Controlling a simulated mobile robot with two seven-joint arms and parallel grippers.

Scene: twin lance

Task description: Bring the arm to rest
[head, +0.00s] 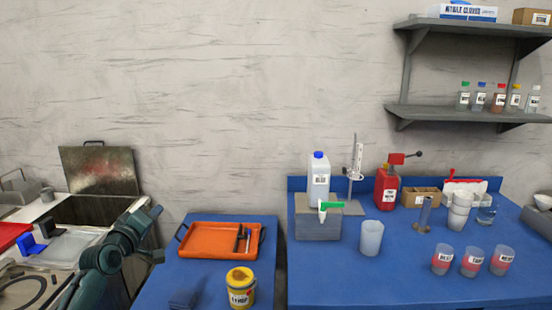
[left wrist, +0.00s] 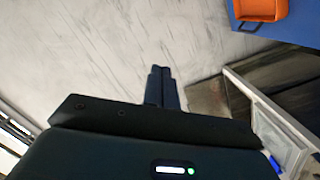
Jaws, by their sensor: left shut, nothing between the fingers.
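My left arm comes in from the lower left in the head view, and my left gripper (head: 154,210) is at its upper end, raised above the gap between the sink area and the blue bench. In the left wrist view its two dark fingers (left wrist: 161,72) lie together, shut, with nothing between them. They point toward the bare grey wall and touch nothing that I can see. My right gripper shows in neither view.
Right of my arm an orange tray (head: 207,253) holds dark tools, with a yellow tub (head: 241,285) in front. A metal lid or panel (head: 97,170) stands behind my arm. The blue bench (head: 330,285) at right carries bottles and cups.

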